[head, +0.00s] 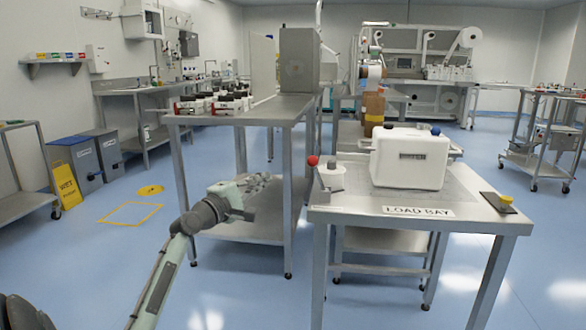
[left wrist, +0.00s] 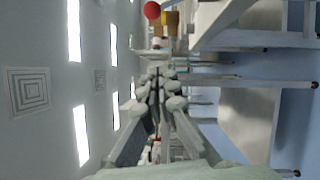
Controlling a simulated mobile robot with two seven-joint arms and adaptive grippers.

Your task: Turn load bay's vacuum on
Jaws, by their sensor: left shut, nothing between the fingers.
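The load bay is a steel table (head: 340,208) with a LOAD BAY label (head: 417,211) on its front edge. A red ball (left wrist: 152,10) also shows at the top of the left wrist view. A dark plate with a yellow knob (head: 507,199) lies at the right corner. I cannot tell which control is the vacuum's. My left gripper (head: 262,180) is shut and empty, left of the load bay and apart from the lever; its fingers (left wrist: 158,80) show in the wrist view.
A white box (head: 409,158) sits on the load bay. A steel bench (head: 262,108) with red and black items stands behind my left gripper. A yellow wet-floor sign (head: 67,186) stands at far left. Open blue floor (head: 90,265) lies front left.

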